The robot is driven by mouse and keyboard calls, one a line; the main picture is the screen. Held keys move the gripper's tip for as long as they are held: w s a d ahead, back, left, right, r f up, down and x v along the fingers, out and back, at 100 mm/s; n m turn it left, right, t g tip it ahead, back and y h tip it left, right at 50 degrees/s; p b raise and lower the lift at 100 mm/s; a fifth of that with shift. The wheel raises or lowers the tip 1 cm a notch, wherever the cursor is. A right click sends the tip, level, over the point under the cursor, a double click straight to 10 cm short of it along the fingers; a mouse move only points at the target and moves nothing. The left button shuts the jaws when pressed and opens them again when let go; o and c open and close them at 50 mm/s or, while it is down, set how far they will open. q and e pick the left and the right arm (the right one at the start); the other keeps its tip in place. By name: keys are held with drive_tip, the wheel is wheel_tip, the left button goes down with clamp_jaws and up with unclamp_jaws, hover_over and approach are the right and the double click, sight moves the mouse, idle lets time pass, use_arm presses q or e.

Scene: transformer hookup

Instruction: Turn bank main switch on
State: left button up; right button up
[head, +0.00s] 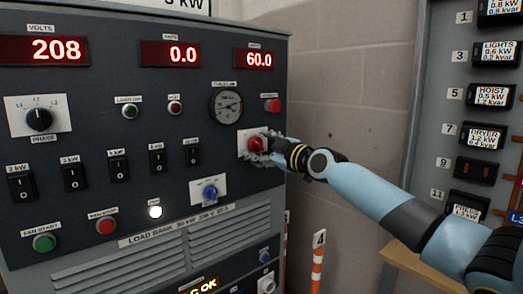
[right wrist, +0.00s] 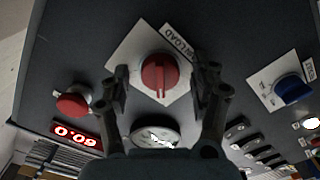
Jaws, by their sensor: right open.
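The red rotary switch (head: 255,144) sits on a white plate at the right side of the dark load bank panel. My right gripper (head: 270,148) is at the knob in the head view. In the right wrist view its fingers (right wrist: 160,85) are open, one on each side of the knob, with gaps between fingers and knob. My left gripper is not in view.
A red button (right wrist: 73,102) and a blue knob (right wrist: 293,90) flank the switch in the right wrist view. A round gauge (head: 226,105) is above it. A breaker panel (head: 440,70) stands at right. A striped post (head: 317,262) stands below my right arm.

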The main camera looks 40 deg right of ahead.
drive_tip(key=c, duration=1.2)
drive_tip(key=shift+o, duration=0.2)
drive_tip(key=m, duration=0.4)
drive_tip(key=shift+f, duration=0.1)
drive_tip(key=m, duration=0.4)
drive_tip(key=shift+a+m, duration=0.1)
drive_tip(key=shift+m, duration=0.2)
drive_tip(key=m+p, duration=0.1)
drive_tip(key=m, duration=0.3)
drive_tip(key=shift+a+m, duration=0.1)
drive_tip(key=shift+m, duration=0.2)
drive_tip(key=m+p, duration=0.1)
drive_tip(key=m, duration=0.3)
drive_tip(key=shift+s+m, duration=0.1)
drive_tip(key=shift+m, duration=0.2)
